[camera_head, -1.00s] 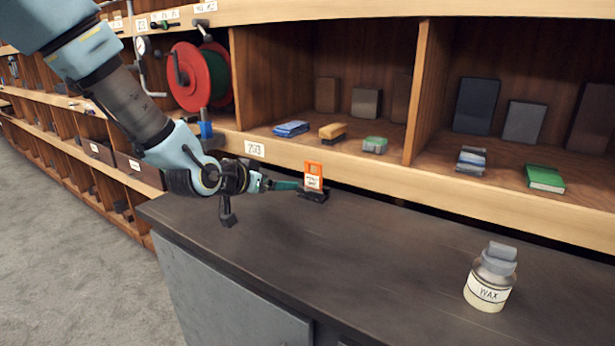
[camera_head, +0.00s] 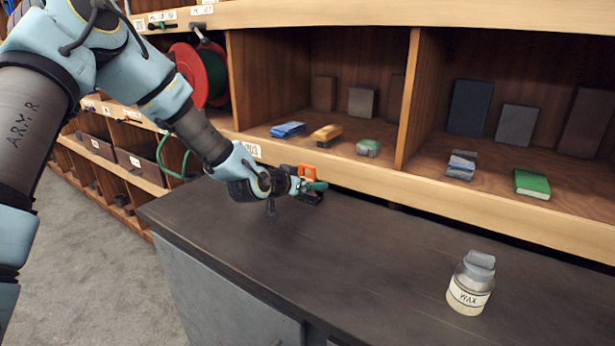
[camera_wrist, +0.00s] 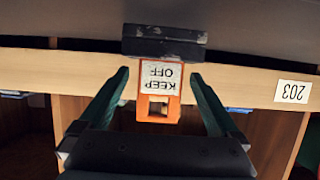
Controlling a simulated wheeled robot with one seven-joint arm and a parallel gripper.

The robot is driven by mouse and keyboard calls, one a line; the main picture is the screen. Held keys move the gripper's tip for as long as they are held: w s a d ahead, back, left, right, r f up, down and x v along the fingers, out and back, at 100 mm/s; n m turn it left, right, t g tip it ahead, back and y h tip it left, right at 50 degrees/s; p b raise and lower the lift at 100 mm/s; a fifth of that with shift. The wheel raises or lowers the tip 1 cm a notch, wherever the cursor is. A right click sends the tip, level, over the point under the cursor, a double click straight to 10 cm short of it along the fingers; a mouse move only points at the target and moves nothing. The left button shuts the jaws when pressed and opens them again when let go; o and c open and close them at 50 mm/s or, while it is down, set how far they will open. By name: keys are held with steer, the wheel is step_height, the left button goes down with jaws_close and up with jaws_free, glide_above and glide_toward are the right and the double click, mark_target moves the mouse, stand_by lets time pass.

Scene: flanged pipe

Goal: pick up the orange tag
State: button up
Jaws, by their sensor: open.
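The orange tag (camera_wrist: 158,110) bears a white label reading "KEEP OFF" and shows upside down in the wrist view. It stands in a dark block (camera_wrist: 165,42) on the counter, against the shelf front. In the wrist view it lies between the two green fingers of my gripper (camera_wrist: 160,88), with a gap on each side. In the head view my gripper (camera_head: 312,188) is at the tag and covers much of it; only an orange part (camera_head: 303,171) shows. My gripper is open and holds nothing.
A wax jar (camera_head: 470,284) stands on the dark counter (camera_head: 350,270) at the right. The shelf edge (camera_head: 350,174) runs just behind the tag, with a "203" label (camera_wrist: 292,92). Blocks and a green book (camera_head: 539,184) sit on the shelf. The counter's middle is clear.

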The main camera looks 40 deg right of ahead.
steer(key=shift+d+f, duration=0.1)
steer(key=shift+d, duration=0.1)
steer(key=shift+c, duration=0.3)
steer(key=c, duration=1.4)
